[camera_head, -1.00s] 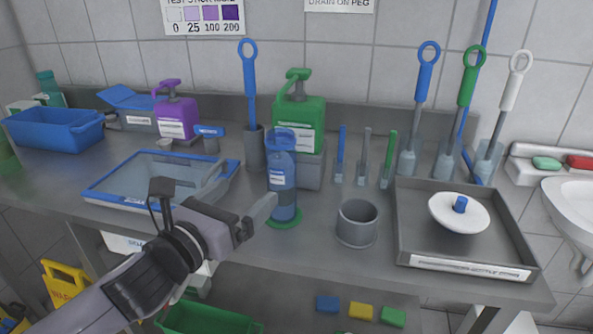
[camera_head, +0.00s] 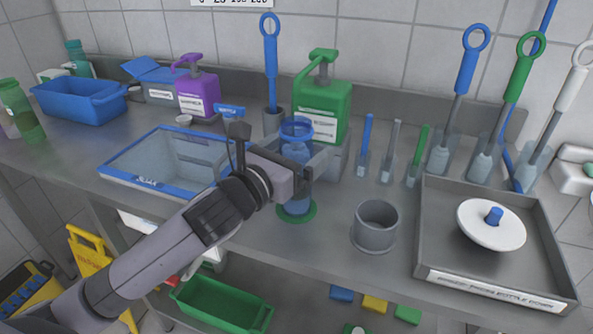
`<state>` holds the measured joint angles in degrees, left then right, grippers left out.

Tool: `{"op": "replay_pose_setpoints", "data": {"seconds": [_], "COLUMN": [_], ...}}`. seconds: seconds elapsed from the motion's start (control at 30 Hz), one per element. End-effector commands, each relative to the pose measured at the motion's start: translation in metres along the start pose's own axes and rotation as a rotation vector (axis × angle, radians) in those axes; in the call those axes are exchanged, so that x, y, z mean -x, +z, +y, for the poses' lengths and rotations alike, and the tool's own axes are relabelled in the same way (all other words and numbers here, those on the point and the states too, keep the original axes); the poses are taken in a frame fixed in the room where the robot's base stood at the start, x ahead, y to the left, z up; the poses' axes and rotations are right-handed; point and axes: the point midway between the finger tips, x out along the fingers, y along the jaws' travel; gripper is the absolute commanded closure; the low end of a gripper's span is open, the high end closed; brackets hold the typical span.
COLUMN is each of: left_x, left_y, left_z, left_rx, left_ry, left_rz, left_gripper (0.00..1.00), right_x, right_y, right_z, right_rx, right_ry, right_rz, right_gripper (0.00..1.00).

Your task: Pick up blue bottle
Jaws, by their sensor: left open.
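The blue bottle (camera_head: 296,132) is translucent and stands upright on a round green mat (camera_head: 297,213) near the middle of the bench. My left gripper (camera_head: 312,178) comes in from the lower left and is at the bottle's middle, covering part of it. Its jaws are open; one finger shows across the front of the bottle. I cannot tell whether the fingers touch the bottle. My right gripper is not in view.
A green pump container (camera_head: 322,105) stands close behind the bottle. The steel bench (camera_head: 325,250) is clear in front.

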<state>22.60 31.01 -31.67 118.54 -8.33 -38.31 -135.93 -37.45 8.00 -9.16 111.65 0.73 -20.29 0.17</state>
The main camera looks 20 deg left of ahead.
Motion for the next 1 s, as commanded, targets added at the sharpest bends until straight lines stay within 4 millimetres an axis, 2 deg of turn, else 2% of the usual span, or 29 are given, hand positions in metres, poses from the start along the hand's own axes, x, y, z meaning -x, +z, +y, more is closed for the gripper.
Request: {"op": "replay_pose_setpoints", "data": {"seconds": [0.17, 0.43, 0.6, 1.0], "left_x": [-0.0141, -0.0154, -0.0152, -0.0155], "left_y": [-0.0001, -0.0005, -0.0006, 0.0021], "left_z": [0.0005, 0.0004, 0.0005, 0.0014], "left_rx": [0.000, 0.000, 0.000, -0.001], "left_ry": [0.001, 0.000, 0.001, 0.001], "left_rz": [0.000, 0.001, 0.001, 0.001], "left_gripper": [0.07, 0.07, 0.62, 0.62], "right_x": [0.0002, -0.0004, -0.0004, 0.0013], "right_y": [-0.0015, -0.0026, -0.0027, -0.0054], "right_z": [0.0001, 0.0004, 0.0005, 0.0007], "right_rx": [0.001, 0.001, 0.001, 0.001], "right_ry": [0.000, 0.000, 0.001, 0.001], "right_rz": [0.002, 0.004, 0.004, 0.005], "right_gripper": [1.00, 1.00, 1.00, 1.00]}}
